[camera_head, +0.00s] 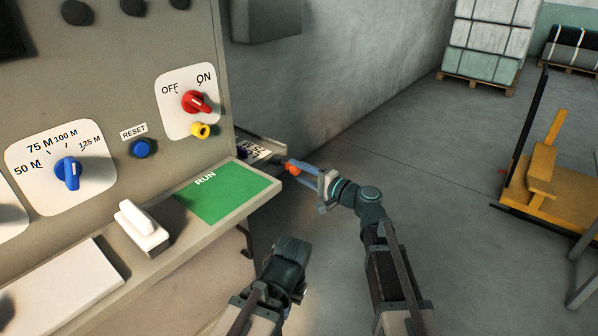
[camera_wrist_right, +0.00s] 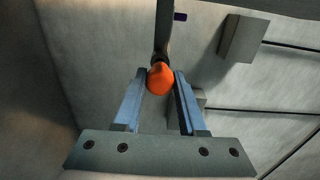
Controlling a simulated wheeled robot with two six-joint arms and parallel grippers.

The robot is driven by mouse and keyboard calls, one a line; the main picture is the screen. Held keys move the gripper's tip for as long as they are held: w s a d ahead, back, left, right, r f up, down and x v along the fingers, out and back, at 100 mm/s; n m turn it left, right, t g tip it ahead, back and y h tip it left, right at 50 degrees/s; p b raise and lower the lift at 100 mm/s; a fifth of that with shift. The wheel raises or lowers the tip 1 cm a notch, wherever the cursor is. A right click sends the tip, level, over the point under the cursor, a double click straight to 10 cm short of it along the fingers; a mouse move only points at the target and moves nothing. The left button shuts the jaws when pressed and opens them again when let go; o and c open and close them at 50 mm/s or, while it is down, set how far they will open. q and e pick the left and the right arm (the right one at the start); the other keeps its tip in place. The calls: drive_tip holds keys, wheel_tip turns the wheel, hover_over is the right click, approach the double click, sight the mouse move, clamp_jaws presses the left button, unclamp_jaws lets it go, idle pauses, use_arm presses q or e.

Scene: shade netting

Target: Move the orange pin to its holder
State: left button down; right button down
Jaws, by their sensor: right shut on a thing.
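The orange pin (camera_head: 292,168) has a rounded orange head, held between the fingertips of my right gripper (camera_head: 302,172) beside the machine's right side. In the right wrist view the orange head (camera_wrist_right: 160,78) sits between the two blue-grey fingers of the gripper (camera_wrist_right: 160,88), which touch or nearly touch it on both sides. The pin's shaft is hidden behind the head. A small labelled plate (camera_head: 256,149) lies just left of the pin, by a metal bar. I cannot tell which part is the pin's holder. My left gripper's fingers do not show.
The grey control panel (camera_head: 110,90) has a red ON/OFF knob (camera_head: 196,102), a blue knob (camera_head: 68,172) and a ledge with a green RUN plate (camera_head: 228,190). A yellow cart (camera_head: 543,170) stands at right. Pallets stand at the back. The floor between is clear.

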drive_tip(key=shift+x, duration=0.8)
idle(0.6)
drive_tip(key=shift+w+a, duration=0.25)
drive_tip(key=shift+w+a, duration=0.1)
drive_tip(key=shift+a, duration=0.05)
drive_tip(key=shift+c, duration=1.9)
unclamp_jaws()
drive_tip(key=v, duration=1.4)
